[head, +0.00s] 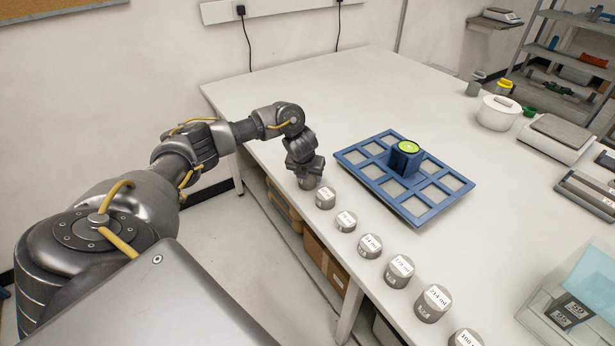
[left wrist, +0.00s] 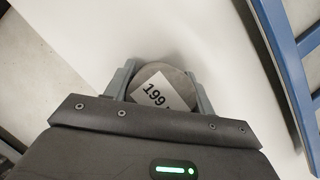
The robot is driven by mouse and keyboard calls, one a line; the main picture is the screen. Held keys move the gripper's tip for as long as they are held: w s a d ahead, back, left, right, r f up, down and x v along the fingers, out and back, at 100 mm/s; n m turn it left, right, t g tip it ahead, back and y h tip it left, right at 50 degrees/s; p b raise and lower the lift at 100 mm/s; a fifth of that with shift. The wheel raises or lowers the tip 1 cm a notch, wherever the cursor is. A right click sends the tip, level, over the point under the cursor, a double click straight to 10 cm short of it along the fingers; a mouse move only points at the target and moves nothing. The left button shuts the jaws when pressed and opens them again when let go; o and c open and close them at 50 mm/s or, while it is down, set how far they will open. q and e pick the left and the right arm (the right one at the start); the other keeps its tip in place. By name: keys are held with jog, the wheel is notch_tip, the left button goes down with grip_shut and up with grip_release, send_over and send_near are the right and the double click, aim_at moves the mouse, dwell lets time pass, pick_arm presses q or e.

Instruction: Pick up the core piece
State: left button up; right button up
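A round grey core piece (left wrist: 157,83) with a white label reading "199" sits between the fingers of my left gripper (left wrist: 160,88) in the left wrist view. The fingers stand on either side of it, close to its sides; I cannot tell whether they press on it. In the head view my left gripper (head: 308,176) points down over this core piece, at the far end of a row near the table's edge. The gripper hides most of it there. My right gripper is not in view.
Several other labelled cores, the nearest one (head: 325,198) beside my gripper, run along the edge of the white table (head: 290,90). A blue grid tray (head: 430,215) bears a blue block with a green top (head: 408,147). A clear box (head: 575,285) stands at right.

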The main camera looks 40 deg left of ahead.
pick_arm(q)
jog(key=c, duration=0.7)
jog(key=shift+c, duration=0.3)
jog(key=shift+r, duration=0.15)
jog(key=shift+w+r, duration=0.1)
jog(key=shift+r, duration=0.15)
jog(key=v, duration=0.3)
jog(key=shift+w+a+r, duration=0.1)
jog(key=shift+a+r, duration=0.05)
jog(key=shift+r, duration=0.2)
jog(key=p+v, duration=0.1)
jog(key=v, duration=0.1)
jog(key=s+p+v, duration=0.1)
jog(key=v, duration=0.2)
jog(key=shift+p, duration=0.3)
jog(key=s+d+r+p, duration=0.3)
jog(key=s+d+r, duration=0.1)
jog(key=s, duration=0.5)
jog(key=shift+s, duration=0.4)
